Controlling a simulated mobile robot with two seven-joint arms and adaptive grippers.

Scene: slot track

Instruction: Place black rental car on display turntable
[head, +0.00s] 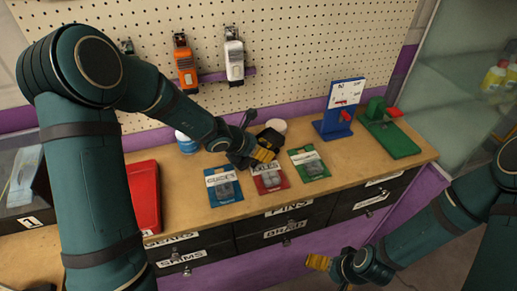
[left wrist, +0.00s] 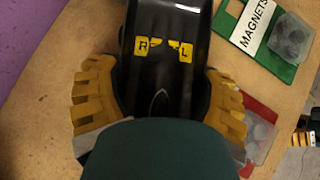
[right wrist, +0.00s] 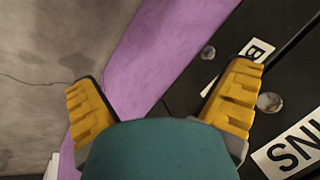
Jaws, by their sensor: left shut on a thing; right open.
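The black rental car (head: 270,137) is in my left gripper (head: 256,152), over the back middle of the workbench. In the left wrist view the glossy black car (left wrist: 160,65) lies between the yellow fingers (left wrist: 160,100), with broken yellow lettering on it. The fingers are closed against its sides. I cannot tell whether it touches the bench. A pale round piece (head: 277,125) shows just behind the car; I cannot tell whether it is the display turntable. My right gripper (head: 338,264) is open and empty, low in front of the drawers; it shows too in the right wrist view (right wrist: 160,98).
Blue, red and green packets (head: 312,172) lie on the bench (head: 360,150) in front of the car. A blue stand (head: 335,122) and green fixture (head: 390,137) are right. A red tray (head: 144,195) and blue-white round item (head: 187,143) are left. A pegboard (head: 300,45) rises behind.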

